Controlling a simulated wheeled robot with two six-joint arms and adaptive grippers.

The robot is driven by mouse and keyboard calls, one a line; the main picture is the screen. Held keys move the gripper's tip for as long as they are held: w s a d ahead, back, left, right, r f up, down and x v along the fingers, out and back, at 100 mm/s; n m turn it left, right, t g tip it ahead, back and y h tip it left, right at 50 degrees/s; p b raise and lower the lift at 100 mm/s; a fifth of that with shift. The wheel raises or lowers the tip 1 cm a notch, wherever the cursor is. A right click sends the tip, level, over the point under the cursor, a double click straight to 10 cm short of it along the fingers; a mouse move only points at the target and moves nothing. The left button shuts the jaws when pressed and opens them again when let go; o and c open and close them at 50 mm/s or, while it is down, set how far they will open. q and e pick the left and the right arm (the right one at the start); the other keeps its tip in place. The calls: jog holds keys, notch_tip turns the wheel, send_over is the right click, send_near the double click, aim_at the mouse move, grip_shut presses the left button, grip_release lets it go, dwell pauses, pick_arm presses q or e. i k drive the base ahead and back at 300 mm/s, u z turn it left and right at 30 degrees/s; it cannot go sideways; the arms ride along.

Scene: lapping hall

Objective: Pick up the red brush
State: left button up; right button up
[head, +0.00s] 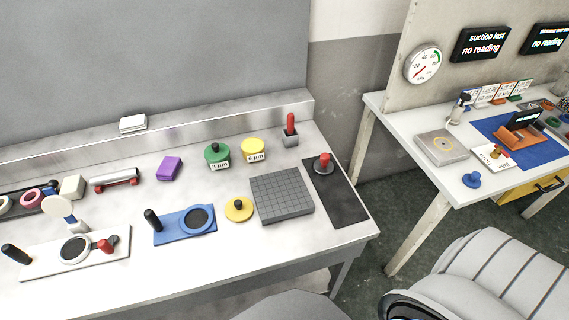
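A red upright handle (290,121) stands in a small grey holder (291,141) near the back right of the left bench. It looks like the red brush, but its lower end is hidden in the holder, so I see no bristles. Neither of my grippers shows in the head view.
The bench (220,262) also holds a grey gridded block (281,196), green (215,150) and yellow (253,147) labelled pieces, a yellow disc (238,212), a blue plate (172,233) and a purple block (169,168). A second table (398,116) and a grey seat (500,275) stand at right.

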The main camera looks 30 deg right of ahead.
aim_at(290, 119)
jog(key=z, duration=0.5)
jog(key=k, duration=1.2)
jog(key=z, duration=1.7)
jog(key=i, duration=1.1)
jog(key=u, duration=0.55)
jog(key=i, duration=0.6)
jog(key=u, duration=0.65)
